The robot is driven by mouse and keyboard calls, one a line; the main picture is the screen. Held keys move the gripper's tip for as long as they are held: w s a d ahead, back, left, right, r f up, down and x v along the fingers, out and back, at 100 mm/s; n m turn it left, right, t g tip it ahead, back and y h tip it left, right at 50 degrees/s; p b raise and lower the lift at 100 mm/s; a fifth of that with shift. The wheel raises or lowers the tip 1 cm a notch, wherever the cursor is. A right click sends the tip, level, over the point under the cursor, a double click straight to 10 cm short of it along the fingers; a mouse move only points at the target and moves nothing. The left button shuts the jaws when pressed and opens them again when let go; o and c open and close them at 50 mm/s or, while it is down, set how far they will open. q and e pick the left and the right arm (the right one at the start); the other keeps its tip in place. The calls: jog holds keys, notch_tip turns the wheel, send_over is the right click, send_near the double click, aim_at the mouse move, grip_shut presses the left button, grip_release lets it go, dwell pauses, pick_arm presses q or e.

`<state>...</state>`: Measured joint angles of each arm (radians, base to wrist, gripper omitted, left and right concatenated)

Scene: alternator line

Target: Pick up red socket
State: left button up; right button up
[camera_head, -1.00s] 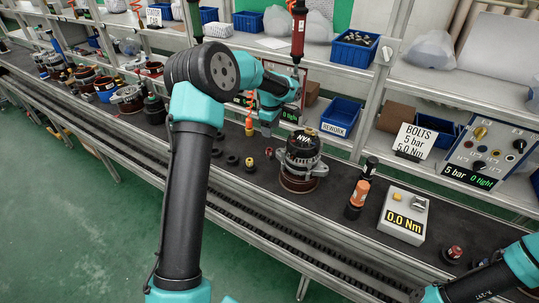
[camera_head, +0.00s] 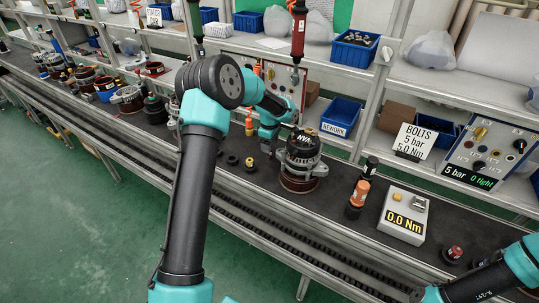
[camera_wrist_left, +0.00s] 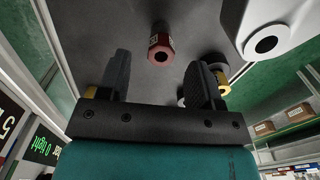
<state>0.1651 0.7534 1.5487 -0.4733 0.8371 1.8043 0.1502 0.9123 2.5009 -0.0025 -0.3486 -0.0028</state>
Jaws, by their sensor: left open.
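The red socket (camera_wrist_left: 160,46) shows in the left wrist view as a dark red hexagonal piece on the dark belt surface, ahead of my left fingertips and roughly centred between them. My left gripper (camera_wrist_left: 161,68) is open and empty, with one finger on each side of the socket's line and no contact visible. In the head view my left gripper (camera_head: 267,146) points down at the belt just left of the alternator (camera_head: 299,160); it hides the socket there. My right arm shows at the lower right, but its gripper is out of the picture.
A yellow socket (camera_head: 250,164) and several black sockets (camera_head: 232,159) stand left of my gripper. The alternator is close on its right. An orange-and-black tool (camera_head: 358,195) and a torque display box (camera_head: 403,216) stand further right. A shelf with blue bins (camera_head: 340,116) runs behind.

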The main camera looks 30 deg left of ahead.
pick_arm(q)
jog(key=shift+f, duration=1.55)
jog(key=c, duration=0.9)
